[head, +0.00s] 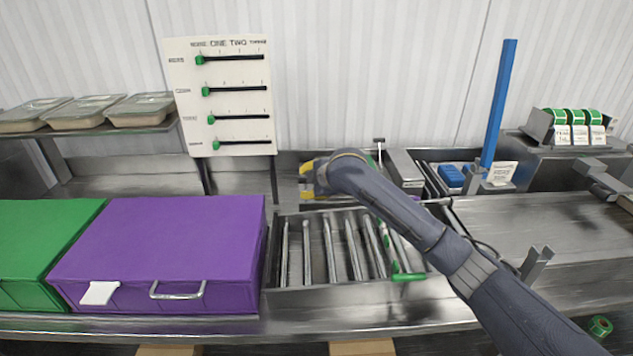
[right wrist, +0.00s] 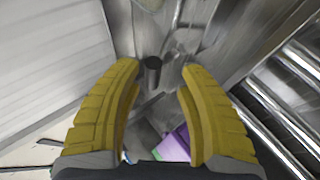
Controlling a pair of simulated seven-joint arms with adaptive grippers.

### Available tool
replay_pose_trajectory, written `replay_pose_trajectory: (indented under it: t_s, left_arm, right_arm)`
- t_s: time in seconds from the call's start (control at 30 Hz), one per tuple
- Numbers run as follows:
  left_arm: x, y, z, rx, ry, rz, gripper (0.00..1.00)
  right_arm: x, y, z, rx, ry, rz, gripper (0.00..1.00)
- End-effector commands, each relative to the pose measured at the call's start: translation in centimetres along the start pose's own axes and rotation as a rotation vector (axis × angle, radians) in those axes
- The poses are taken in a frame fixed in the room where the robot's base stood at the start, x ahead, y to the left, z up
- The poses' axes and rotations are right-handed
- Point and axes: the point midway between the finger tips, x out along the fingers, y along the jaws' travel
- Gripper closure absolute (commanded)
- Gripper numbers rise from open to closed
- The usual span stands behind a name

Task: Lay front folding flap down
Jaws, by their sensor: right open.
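I cannot make out for sure which part is the front folding flap. My right gripper (head: 306,181) is above the back edge of a metal roller tray (head: 345,292), its yellow fingers toward the left. In the right wrist view the gripper (right wrist: 160,68) is open, its two fingers apart. A small dark cylindrical knob (right wrist: 152,63) shows between the fingertips, and I cannot tell whether they touch it. Nothing is visibly held. My left gripper is not in view.
A purple case (head: 165,240) with a metal handle and a green case (head: 40,240) stand left of the tray. A slider board (head: 220,130) stands behind. A blue post (head: 497,105) rises at right. The right counter (head: 540,225) has clear room.

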Motion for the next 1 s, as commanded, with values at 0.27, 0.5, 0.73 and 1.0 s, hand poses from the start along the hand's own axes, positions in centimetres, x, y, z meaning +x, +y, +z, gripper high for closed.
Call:
replay_pose_trajectory:
  t_s: [0.27,0.5,0.73,1.0]
  left_arm:
    - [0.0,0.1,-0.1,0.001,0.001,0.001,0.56]
    - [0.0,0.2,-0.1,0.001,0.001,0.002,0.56]
    - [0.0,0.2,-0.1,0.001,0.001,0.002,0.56]
    - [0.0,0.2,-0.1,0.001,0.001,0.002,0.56]
  right_arm:
    - [-4.5,0.1,0.1,-0.003,-0.001,0.002,0.6]
    - [-8.3,-0.1,0.1,-0.002,-0.002,0.0,0.6]
    - [-10.5,-0.1,0.1,0.0,-0.002,-0.002,0.6]
    - [-11.2,-0.2,0.1,0.0,-0.003,-0.003,0.6]
